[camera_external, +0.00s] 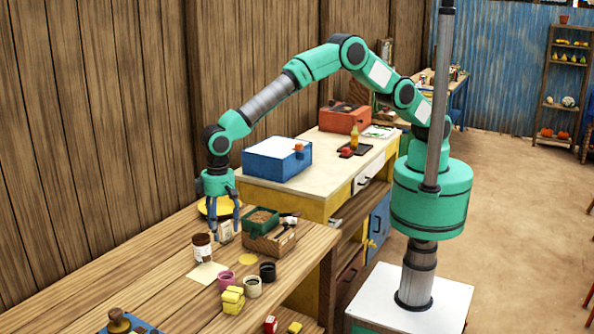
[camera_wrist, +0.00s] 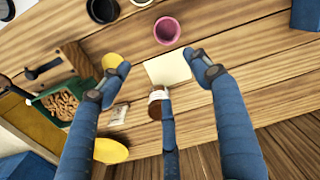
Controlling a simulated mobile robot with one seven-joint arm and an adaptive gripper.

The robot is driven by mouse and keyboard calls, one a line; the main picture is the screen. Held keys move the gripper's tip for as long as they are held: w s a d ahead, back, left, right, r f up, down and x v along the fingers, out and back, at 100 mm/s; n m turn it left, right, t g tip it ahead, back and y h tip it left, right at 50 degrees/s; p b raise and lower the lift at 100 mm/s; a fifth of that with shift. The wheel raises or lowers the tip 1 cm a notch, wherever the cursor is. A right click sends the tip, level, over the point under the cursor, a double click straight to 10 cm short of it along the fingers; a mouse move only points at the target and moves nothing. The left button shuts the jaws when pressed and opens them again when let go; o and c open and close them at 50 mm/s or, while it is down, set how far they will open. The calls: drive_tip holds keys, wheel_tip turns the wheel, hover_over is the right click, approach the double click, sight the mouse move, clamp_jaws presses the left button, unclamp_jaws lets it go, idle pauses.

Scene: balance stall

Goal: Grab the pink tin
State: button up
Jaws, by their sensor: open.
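The pink tin (camera_external: 226,281) stands upright on the wooden table, beside a white tin (camera_external: 252,289) and a black tin (camera_external: 267,272). In the wrist view the pink tin (camera_wrist: 167,31) is at the top centre, its open top showing, beyond the fingertips. My gripper (camera_external: 222,228) hangs over the table farther back than the pink tin, with its fingers pointing down. In the wrist view my gripper (camera_wrist: 160,76) has its blue fingers spread, with nothing held between them. A brown-lidded jar (camera_external: 202,247) stands near the fingers, partly hidden by one in the wrist view (camera_wrist: 156,104).
A cream paper (camera_external: 205,274) lies beside the pink tin. Yellow blocks (camera_external: 233,300) stand in front of it. A green tray of brown pieces (camera_external: 262,219) and a wooden box (camera_external: 268,244) are right of my gripper. A pale packet (camera_wrist: 118,114) lies near the fingers.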

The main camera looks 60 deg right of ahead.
drive_tip(key=s+a+f, duration=0.3)
drive_tip(key=shift+f, duration=0.2)
hover_over(226, 278)
drive_tip(key=s+a, duration=0.2)
drive_tip(key=shift+w+d+f, duration=0.1)
drive_tip(key=shift+f, duration=2.05)
drive_tip(key=shift+d+f, duration=0.1)
drive_tip(key=shift+f, duration=2.05)
drive_tip(key=shift+w+a+f, duration=0.1)
drive_tip(key=shift+a+f, duration=0.05)
drive_tip(key=shift+f, duration=2.45)
drive_tip(key=c, duration=1.2)
